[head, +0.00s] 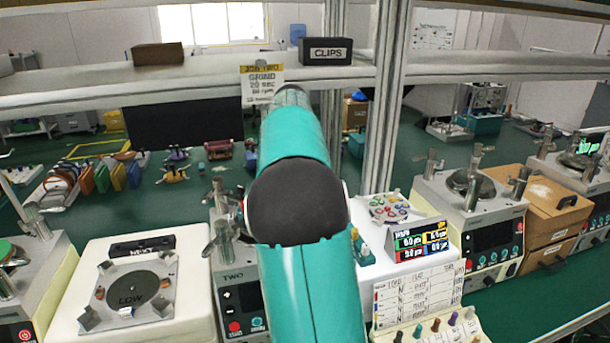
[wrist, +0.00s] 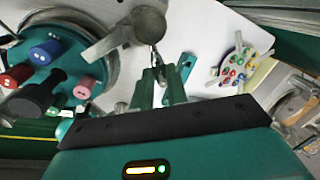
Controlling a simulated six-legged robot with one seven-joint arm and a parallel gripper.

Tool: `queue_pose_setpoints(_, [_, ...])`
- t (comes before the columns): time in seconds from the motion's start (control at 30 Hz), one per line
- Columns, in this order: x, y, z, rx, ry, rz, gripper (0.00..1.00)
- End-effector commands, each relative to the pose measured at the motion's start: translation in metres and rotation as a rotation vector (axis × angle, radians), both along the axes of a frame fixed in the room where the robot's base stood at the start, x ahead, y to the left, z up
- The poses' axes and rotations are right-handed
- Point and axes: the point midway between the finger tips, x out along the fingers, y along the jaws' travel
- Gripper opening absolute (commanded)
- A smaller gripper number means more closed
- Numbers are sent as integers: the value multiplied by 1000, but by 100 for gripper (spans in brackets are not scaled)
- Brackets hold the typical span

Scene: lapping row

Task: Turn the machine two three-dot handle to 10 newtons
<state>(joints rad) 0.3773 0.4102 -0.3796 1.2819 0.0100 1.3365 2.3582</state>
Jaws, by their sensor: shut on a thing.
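In the head view, machine two (head: 240,287), labelled TWO, stands left of my teal arm, which hides much of it. In the wrist view, a grey metal handle (wrist: 125,30) with a round end stands at the machine's round plate (wrist: 95,72). My gripper (wrist: 158,72) has its green fingers close together at the handle's end, shut on a small metal part of it. No dots can be made out on the handle. In the head view my gripper is hidden behind the arm.
A card (head: 263,84) reading JOB TWO, GRIND hangs from the rail. Metal posts (head: 385,100) rise close to my arm. Another machine (head: 470,225) stands at right.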

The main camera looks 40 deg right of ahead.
Motion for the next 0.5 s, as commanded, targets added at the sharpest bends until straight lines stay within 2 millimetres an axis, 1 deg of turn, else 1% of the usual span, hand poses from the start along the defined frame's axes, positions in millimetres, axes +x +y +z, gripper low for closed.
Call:
queue_pose_setpoints(0.2, [0,2,1,-3,-1,-42,0])
queue_pose_setpoints(0.5, [0,2,2,-2,-1,-47,0])
